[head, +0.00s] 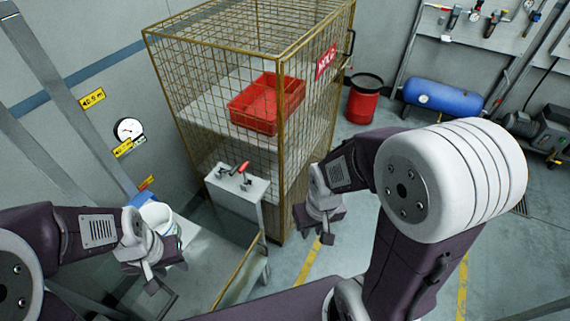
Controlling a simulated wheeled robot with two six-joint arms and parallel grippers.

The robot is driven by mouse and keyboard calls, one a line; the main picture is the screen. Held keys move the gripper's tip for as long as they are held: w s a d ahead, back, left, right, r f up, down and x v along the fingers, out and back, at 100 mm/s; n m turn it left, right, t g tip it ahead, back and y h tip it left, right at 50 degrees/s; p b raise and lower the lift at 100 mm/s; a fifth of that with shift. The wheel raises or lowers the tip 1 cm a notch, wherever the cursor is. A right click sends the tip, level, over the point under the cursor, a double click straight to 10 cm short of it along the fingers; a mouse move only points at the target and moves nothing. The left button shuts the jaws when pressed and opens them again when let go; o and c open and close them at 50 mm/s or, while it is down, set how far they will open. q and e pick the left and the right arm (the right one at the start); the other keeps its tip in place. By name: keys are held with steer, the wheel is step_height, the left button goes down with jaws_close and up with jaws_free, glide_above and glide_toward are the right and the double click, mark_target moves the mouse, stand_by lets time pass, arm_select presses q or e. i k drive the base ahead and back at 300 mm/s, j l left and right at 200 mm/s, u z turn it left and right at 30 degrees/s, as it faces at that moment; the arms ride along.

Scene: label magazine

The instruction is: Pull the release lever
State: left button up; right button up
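A small lever with a red handle (243,168) sits on top of a grey pedestal box (240,192) in front of the wire cage. It is the only lever that I can make out. My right gripper (326,238) hangs to the right of the pedestal, apart from the lever. My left gripper (153,286) is low at the left, in front of a white bucket and well apart from the lever. Both grippers point down and are small in view, so I cannot tell whether their fingers are open or shut. I see nothing held in either.
A wire cage (216,95) holding a red crate (250,118) stands behind the pedestal. A white bucket (162,215) is at the left. A red bin (363,104) and blue tank (440,97) stand at the back right. Open floor lies right of the cage.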

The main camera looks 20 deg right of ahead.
mark_target(241, 169)
steer(key=z, duration=0.15)
steer(key=i+l, duration=0.85)
steer(key=l, duration=0.25)
